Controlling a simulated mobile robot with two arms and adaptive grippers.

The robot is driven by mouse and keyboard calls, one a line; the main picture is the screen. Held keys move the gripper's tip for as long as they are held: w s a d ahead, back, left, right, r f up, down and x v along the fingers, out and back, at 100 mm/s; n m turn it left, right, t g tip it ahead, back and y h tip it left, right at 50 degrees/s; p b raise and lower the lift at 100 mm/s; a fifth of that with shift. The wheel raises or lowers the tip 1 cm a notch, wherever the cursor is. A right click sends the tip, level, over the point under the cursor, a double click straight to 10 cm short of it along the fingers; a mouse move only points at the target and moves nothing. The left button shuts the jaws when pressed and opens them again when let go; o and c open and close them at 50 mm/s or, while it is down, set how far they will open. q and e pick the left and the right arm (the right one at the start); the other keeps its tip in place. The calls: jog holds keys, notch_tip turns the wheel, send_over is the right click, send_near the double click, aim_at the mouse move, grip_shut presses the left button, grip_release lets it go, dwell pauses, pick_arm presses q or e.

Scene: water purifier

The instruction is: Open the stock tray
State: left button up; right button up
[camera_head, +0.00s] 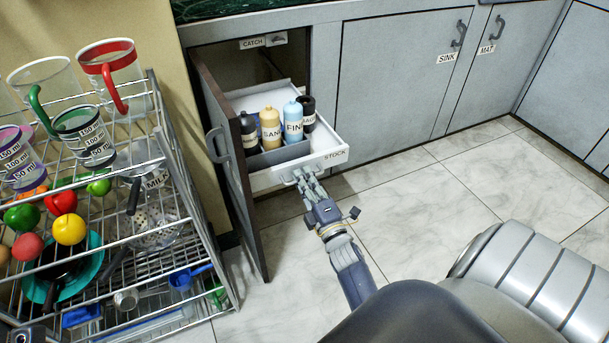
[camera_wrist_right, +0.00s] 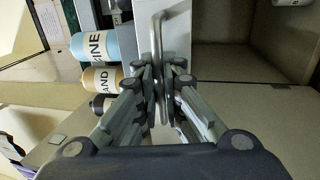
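The white stock tray (camera_head: 315,157), labelled STOCK on its front, is slid partly out of the open cabinet. It carries several bottles: black ones, a yellow one (camera_head: 270,129) and a blue one (camera_head: 292,122). My right gripper (camera_head: 306,178) is at the tray's front. In the right wrist view, the tray's metal bar handle (camera_wrist_right: 158,40) runs between the fingers (camera_wrist_right: 160,80), which close in on it from both sides. The fingers hide part of the handle.
The dark cabinet door (camera_head: 224,158) stands open left of the tray. A wire rack (camera_head: 190,210) with cups, vegetables and bowls stands at the left. Closed SINK and MAT doors (camera_head: 400,85) line the right. The tiled floor (camera_head: 430,200) in front is clear.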

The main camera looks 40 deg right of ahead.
jog(key=o, duration=0.3)
jog(key=shift+s, duration=0.1)
jog(key=v, duration=0.7)
jog(key=shift+s, duration=0.15)
jog(key=shift+f, duration=0.15)
